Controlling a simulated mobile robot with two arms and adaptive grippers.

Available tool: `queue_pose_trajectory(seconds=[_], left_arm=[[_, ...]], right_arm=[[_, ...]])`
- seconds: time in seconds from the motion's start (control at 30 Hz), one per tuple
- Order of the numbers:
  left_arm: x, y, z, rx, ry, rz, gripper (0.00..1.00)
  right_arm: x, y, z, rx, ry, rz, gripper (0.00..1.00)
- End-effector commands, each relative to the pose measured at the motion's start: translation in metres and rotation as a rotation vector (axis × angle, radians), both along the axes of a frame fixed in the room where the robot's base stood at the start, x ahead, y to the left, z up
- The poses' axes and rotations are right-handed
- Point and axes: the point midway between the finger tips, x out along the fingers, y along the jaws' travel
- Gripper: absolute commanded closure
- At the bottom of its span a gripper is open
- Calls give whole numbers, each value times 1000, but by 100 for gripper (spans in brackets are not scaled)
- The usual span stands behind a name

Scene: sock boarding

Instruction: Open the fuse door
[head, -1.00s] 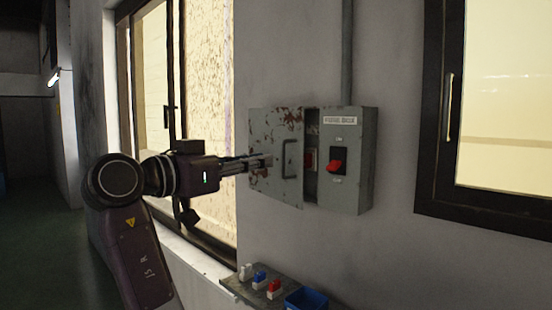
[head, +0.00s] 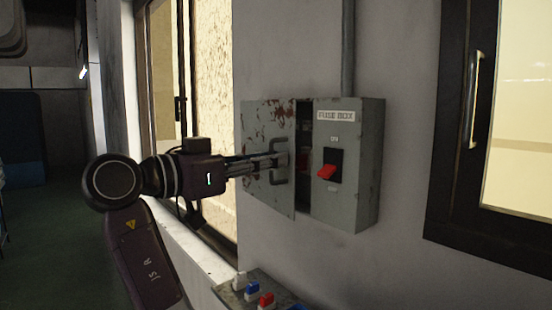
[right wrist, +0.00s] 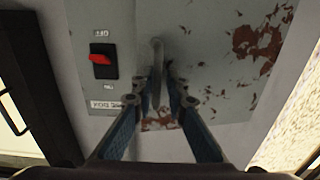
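The grey fuse box (head: 350,190) hangs on the wall, with a red switch (head: 327,171) on its front. Its rust-marked door (head: 262,115) stands ajar, with a dark gap (head: 303,185) on its right. My right gripper (head: 284,158) is at the door's handle (head: 276,180). In the right wrist view, upside down, the handle (right wrist: 157,45) lies between the two fingers (right wrist: 163,78). The fingers are apart, and a narrow space shows beside the right-hand finger. Firm contact cannot be made out. My left gripper is not in view.
A small shelf (head: 232,294) below holds white, blue and red fuse-like pieces. A conduit (head: 348,50) runs up from the box. Windows stand on the left (head: 215,120) and right (head: 450,200). Open floor (head: 70,250) is at far left.

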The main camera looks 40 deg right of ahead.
Motion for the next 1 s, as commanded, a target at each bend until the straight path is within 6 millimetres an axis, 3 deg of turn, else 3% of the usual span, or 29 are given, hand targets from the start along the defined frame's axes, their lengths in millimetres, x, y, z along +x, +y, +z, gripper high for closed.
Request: queue_pose_trajectory(seconds=[0.1,0.23,0.43,0.73,1.0], left_arm=[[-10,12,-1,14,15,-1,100],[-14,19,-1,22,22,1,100],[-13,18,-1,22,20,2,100],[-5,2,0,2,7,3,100],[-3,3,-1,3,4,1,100]], right_arm=[[0,0,0,0,0,1,88],[0,0,0,0,1,1,100],[1,0,0,0,1,1,100],[1,0,0,0,2,3,100],[2,0,0,0,2,6,100]])
